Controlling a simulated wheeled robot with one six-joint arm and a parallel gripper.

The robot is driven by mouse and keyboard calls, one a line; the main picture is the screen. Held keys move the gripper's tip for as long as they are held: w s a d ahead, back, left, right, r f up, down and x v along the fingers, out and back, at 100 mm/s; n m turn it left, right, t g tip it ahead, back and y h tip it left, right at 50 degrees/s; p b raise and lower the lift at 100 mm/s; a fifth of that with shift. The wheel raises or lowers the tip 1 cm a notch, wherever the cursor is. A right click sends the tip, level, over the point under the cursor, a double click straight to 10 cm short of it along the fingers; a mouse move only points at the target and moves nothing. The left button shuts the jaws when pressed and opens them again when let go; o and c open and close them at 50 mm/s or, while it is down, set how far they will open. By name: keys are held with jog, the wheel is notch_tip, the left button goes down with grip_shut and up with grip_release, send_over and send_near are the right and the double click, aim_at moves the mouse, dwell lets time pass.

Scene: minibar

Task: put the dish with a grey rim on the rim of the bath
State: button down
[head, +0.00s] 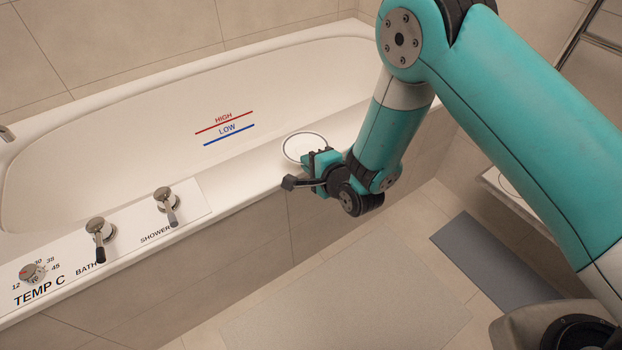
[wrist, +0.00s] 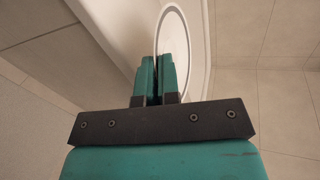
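The white dish with a grey rim (head: 297,147) is at the front rim of the bath (head: 250,172), right of its middle, in the head view. I cannot tell whether it touches the rim or is held just above it. It also shows in the wrist view (wrist: 174,24), with its near edge running between my fingers. My gripper (head: 312,160) is at the dish's near edge, its teal fingers (wrist: 158,76) close together with that edge between them. The fingers hide part of the dish.
On the bath's front rim at the left are the shower lever (head: 166,205), the bath lever (head: 101,238) and the temperature dial (head: 33,273). A white stand (head: 492,180) with a round outline on top is at the right. Mats lie on the floor.

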jog(key=shift+f+b, duration=0.5)
jog(key=shift+f, duration=1.95)
jog(key=shift+f, duration=0.15)
jog(key=c, duration=1.3)
grip_release()
